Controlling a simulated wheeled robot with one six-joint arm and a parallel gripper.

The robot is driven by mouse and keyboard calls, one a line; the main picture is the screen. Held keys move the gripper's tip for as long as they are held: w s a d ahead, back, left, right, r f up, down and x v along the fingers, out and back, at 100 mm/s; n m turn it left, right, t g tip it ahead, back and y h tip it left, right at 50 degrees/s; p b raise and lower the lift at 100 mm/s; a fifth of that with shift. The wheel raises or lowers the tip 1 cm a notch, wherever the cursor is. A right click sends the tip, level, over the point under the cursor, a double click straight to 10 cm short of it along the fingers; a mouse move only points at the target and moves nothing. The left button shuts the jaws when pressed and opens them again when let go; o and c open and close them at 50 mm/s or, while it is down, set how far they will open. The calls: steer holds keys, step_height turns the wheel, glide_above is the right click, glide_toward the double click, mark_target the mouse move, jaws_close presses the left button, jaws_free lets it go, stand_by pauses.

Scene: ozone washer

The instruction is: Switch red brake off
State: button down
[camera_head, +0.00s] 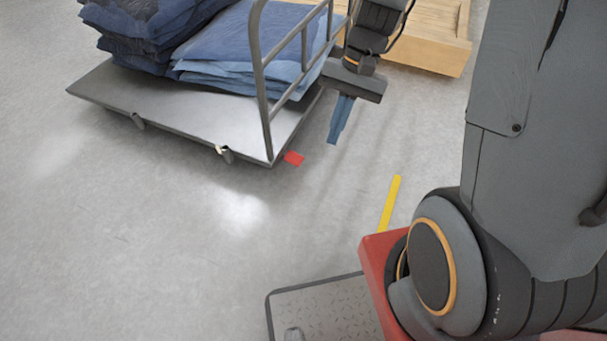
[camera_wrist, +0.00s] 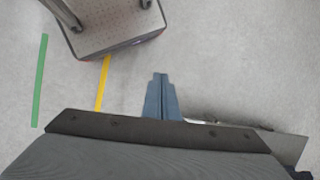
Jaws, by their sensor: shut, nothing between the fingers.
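The red brake (camera_head: 293,158) is a small red pedal low at the corner of the grey flatbed cart (camera_head: 185,118), close to the floor. My gripper (camera_head: 332,141) points down to the right of the cart's railing, and its blue fingers are shut together with nothing between them. In the head view the fingertips are above and to the right of the brake, apart from it. In the wrist view my gripper (camera_wrist: 160,78) shows over bare floor. A strip of the cart's edge (camera_wrist: 285,143) shows at the right there, but I cannot see the brake.
Folded blue denim stacks (camera_head: 240,50) lie on the cart, behind its metal railing (camera_head: 258,75). A wooden pallet or crate (camera_head: 425,50) stands behind my gripper. Yellow tape (camera_head: 390,203) and green tape (camera_wrist: 40,80) mark the floor. The floor in front of the cart is clear.

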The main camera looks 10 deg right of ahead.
steer(key=w+f+m+t+y+b, duration=0.1)
steer(key=w+f+m+y+b, duration=0.2)
steer(key=w+f+b, duration=0.65)
steer(key=w+f+m+t+y+b, duration=0.1)
steer(key=w+f+m+y+b, duration=0.25)
steer(key=f, duration=1.05)
steer(key=w+f+m+t+y+b, duration=0.15)
steer(key=w+f+m+b, duration=0.25)
steer(key=w+f+b, duration=0.55)
steer(key=w+d+f+m+t+b, duration=0.2)
steer(key=w+f+m+b, duration=0.1)
steer(key=f, duration=0.7)
steer(key=w+d+f+m+t+y+b, duration=0.1)
steer(key=w+d+f+m+t+b, duration=0.2)
steer(key=f, duration=0.8)
steer(key=w+d+f+m+t+y+b, duration=0.1)
steer(key=w+d+f+m+t+b, duration=0.2)
steer(key=f, duration=0.7)
steer(key=shift+w+d+f+t+b, duration=0.1)
steer(key=shift+w+f+t+b, duration=0.25)
steer(key=shift+b, duration=0.8)
steer(key=shift+w+d+f, duration=0.15)
steer(key=shift+d+f, duration=0.05)
steer(key=shift+f, duration=0.1)
steer(key=shift+a, duration=0.1)
